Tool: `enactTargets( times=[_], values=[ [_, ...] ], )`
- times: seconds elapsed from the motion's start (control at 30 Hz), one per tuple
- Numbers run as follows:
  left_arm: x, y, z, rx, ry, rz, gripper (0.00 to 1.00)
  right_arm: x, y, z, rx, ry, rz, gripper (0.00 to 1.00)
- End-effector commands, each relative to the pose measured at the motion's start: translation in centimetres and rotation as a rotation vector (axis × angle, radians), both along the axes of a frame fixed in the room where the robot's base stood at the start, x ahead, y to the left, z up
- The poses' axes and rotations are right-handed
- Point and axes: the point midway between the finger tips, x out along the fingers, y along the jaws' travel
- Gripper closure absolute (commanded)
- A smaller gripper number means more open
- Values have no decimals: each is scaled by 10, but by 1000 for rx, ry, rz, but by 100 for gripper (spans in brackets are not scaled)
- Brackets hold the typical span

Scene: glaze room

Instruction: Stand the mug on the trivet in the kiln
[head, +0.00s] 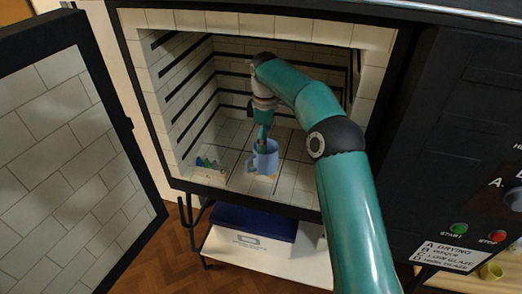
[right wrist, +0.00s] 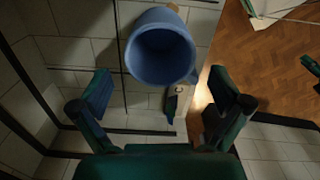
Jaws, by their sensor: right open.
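The blue mug (head: 264,158) stands upright inside the kiln (head: 240,183), near the front of its tiled floor. A little tan shows under the mug, probably the trivet (head: 262,176), which the mug mostly hides. My right gripper (head: 263,143) points down at the mug from above, and the head view does not show its fingers clearly. In the right wrist view my right gripper (right wrist: 162,98) is open, with its two fingers spread. The mug (right wrist: 161,48) shows its open mouth beyond the fingertips, and neither finger appears closed on it. My left gripper is not in the head view.
A small block with coloured cones (head: 208,166) stands left of the mug. The kiln door (head: 70,150) is open on the left. Side walls with dark ridges bound the chamber. A shelf with a dark blue box (head: 255,222) is below; a control panel (head: 480,215) is right.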

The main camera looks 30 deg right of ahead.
Motion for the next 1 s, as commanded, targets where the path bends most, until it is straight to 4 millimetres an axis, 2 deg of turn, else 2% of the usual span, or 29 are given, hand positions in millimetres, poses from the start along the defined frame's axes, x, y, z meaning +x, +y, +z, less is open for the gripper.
enactTargets(
  times=[0.03, 0.1, 0.33, 1.0],
  values=[
    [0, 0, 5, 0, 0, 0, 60, 1, 0, 13, -1, -4, 0, 0],
    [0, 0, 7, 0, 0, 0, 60, 1, 0, 26, 0, -3, 1, 0],
    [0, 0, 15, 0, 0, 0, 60, 1, 0, 54, 0, 0, 1, 0],
    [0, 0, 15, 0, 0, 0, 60, 2, 3, 54, 7, -2, -4, 0]
  ],
)
